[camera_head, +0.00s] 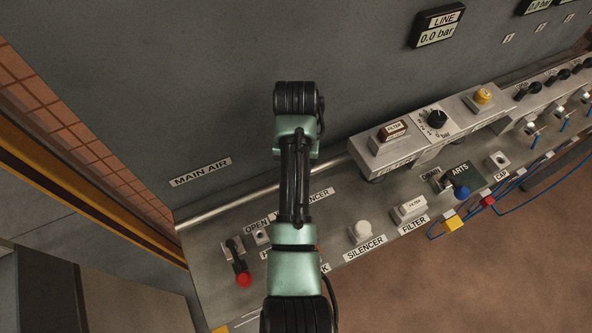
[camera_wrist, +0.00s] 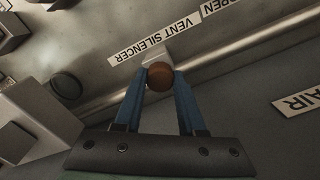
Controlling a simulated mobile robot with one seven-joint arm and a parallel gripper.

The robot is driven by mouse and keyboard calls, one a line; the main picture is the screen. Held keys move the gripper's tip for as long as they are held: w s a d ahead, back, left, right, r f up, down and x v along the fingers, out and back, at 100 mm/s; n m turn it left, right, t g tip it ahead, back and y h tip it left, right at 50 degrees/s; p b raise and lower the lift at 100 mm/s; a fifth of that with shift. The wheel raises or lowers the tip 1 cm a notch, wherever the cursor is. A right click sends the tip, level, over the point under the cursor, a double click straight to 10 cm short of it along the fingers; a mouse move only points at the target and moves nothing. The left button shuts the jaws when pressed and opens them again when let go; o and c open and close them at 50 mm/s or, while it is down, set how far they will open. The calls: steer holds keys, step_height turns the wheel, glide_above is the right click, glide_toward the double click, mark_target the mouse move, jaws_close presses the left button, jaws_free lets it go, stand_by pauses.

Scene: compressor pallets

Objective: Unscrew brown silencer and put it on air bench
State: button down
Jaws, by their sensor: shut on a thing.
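The brown silencer (camera_wrist: 159,77) shows in the wrist view as a round brown cap in front of a pale block (camera_wrist: 155,55), beside the label "VENT SILENCER" (camera_wrist: 140,47). My gripper (camera_wrist: 160,80) has its two blue fingers closed on either side of the silencer. I cannot tell whether its thread is still engaged. In the head view my arm hides the gripper and the silencer. The air bench (camera_head: 345,215) is the grey ledge along the panel, with labelled places for silencer, filter and cap.
A metal rail (camera_head: 240,206) runs along the wall. A filter unit (camera_head: 391,137) stands at the back. Blue hoses hang at the right.

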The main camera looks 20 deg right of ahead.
steer(key=shift+r+p, duration=1)
steer(key=shift+p, duration=0.2)
steer(key=shift+r, duration=0.1)
steer(key=shift+r+p, duration=0.65)
steer(key=shift+p, duration=0.3)
